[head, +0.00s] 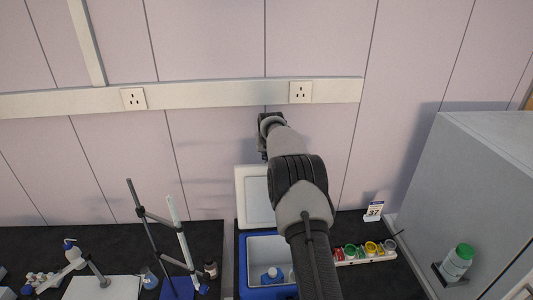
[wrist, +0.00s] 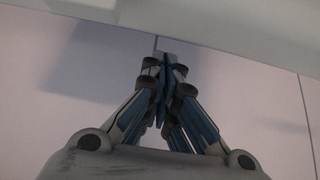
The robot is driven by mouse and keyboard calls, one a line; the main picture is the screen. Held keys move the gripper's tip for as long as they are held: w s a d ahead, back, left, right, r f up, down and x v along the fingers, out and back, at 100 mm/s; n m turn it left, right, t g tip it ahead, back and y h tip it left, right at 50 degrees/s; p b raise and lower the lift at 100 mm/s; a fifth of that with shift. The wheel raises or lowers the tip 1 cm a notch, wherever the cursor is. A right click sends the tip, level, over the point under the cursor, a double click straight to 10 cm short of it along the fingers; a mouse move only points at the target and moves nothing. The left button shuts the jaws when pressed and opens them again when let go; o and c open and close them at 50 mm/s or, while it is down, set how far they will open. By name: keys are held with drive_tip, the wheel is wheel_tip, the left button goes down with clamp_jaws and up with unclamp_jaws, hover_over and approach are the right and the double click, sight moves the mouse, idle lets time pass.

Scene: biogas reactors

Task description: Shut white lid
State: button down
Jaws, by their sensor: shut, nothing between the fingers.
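The white lid (head: 254,196) stands open, tilted up at the back of a blue box (head: 243,265) with a white inside. In the head view my arm covers the right part of the lid and of the box. A blue-capped bottle (head: 271,276) is inside the box. My gripper (wrist: 164,66) is shut and empty in the wrist view, with the wall behind it. In the head view its tips are hidden behind my wrist, which is above the lid near the wall. I cannot tell whether it touches the lid.
A stand with a rod (head: 147,228) and a white burette is on the left bench. A rack of coloured caps (head: 365,252) and a small card marked 37 (head: 374,209) are right of the box. A grey cabinet (head: 465,190) stands at the far right. A wall rail (head: 200,95) runs behind.

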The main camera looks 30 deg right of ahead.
drive_tip(key=shift+s+a, duration=0.3)
drive_tip(key=shift+s, duration=0.25)
drive_tip(key=shift+s+a, duration=0.25)
drive_tip(key=shift+s, duration=0.3)
drive_tip(key=shift+s+b, duration=0.1)
drive_tip(key=shift+b, duration=0.45)
